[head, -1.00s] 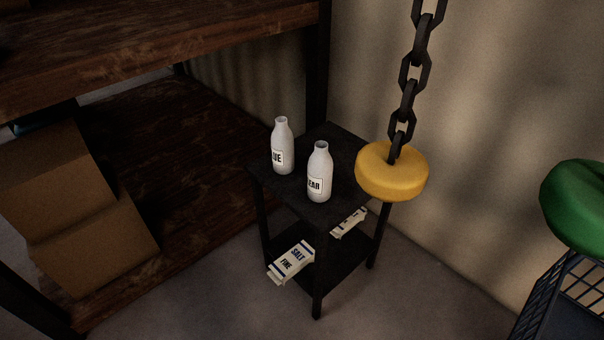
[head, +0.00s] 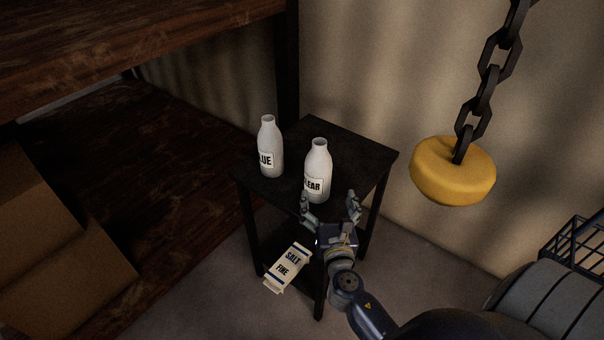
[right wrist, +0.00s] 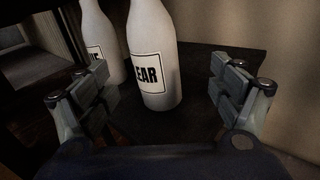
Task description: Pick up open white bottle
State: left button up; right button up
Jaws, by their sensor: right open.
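Two white open-necked bottles stand upright on a small dark table (head: 350,150). The left bottle (head: 268,148) has a label reading "LUE" in part. The right bottle (head: 318,165) has a label that seems to read "CLEAR". My right gripper (head: 329,205) is open and empty at the table's front edge, just in front of the "CLEAR" bottle. In the right wrist view the "CLEAR" bottle (right wrist: 152,45) stands ahead, between the spread fingers (right wrist: 165,90) and untouched. The other bottle (right wrist: 97,40) is behind the left finger. My left gripper is not in view.
A salt packet (head: 287,268) sticks out from the lower shelf of the table. A yellow ring (head: 452,171) hangs on a dark chain (head: 487,85) to the right. A wooden rack (head: 150,200) with cardboard boxes (head: 50,240) stands on the left.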

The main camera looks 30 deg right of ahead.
aim_at(321, 177)
jog(key=shift+n, duration=0.6)
jog(key=x, duration=0.3)
jog(key=r+x, duration=0.1)
jog(key=x, duration=0.1)
jog(key=shift+w+a+p, duration=0.2)
jog(key=shift+w+p, duration=0.1)
jog(key=shift+x, duration=2.95)
jog(key=shift+a+r, duration=0.2)
jog(key=shift+r, duration=0.05)
jog(key=c, duration=1.4)
